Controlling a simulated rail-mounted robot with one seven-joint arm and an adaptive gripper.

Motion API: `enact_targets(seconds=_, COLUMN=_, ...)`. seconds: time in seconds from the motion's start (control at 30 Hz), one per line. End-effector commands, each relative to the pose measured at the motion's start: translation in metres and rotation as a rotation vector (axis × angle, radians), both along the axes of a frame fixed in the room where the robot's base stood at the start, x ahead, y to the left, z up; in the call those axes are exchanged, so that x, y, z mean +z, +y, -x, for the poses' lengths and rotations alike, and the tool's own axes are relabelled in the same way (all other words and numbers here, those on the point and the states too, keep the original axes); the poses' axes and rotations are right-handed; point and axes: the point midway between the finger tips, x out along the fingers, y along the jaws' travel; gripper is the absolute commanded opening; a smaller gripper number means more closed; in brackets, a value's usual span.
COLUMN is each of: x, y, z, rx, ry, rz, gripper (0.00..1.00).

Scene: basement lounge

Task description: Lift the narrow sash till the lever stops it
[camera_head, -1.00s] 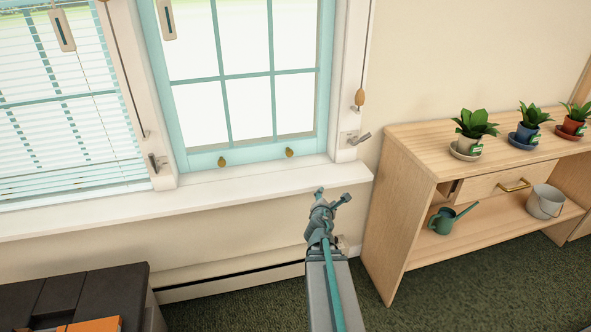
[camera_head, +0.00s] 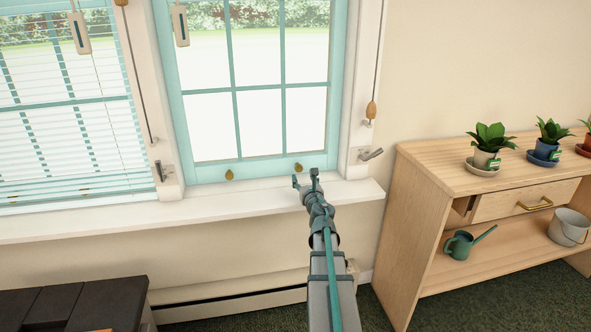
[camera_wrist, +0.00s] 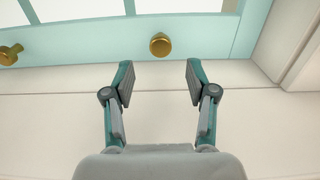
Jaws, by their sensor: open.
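The narrow sash (camera_head: 263,177) is a teal-framed window with several panes. Its bottom rail sits low, at the sill. Two brass knobs are on that rail, a left knob (camera_head: 229,175) and a right knob (camera_head: 298,167). A metal lever (camera_head: 371,154) sticks out from the white jamb right of the sash. My gripper (camera_head: 305,178) is open and empty at the sill, close to the right knob. In the wrist view the right knob (camera_wrist: 160,44) lies just beyond and between the open fingertips (camera_wrist: 159,80), apart from them. The left knob (camera_wrist: 10,54) shows at the left edge.
A white sill (camera_head: 225,208) runs under the windows. A wider window with blinds (camera_head: 60,135) is at left, with another lever (camera_head: 160,171) between. A wooden shelf unit (camera_head: 420,180) with potted plants stands at right. A dark box (camera_head: 75,305) is at lower left.

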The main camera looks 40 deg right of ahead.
Motion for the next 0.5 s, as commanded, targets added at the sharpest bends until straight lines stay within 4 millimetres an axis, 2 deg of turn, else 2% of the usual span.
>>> enact_targets(seconds=0.3, x=-0.001, y=-0.028, z=-0.050, rx=-0.001, ry=0.000, rz=-0.001, gripper=0.57)
enact_targets(seconds=0.5, x=-0.001, y=-0.040, z=-0.073, rx=-0.001, ry=-0.001, rz=-0.002, gripper=0.57)
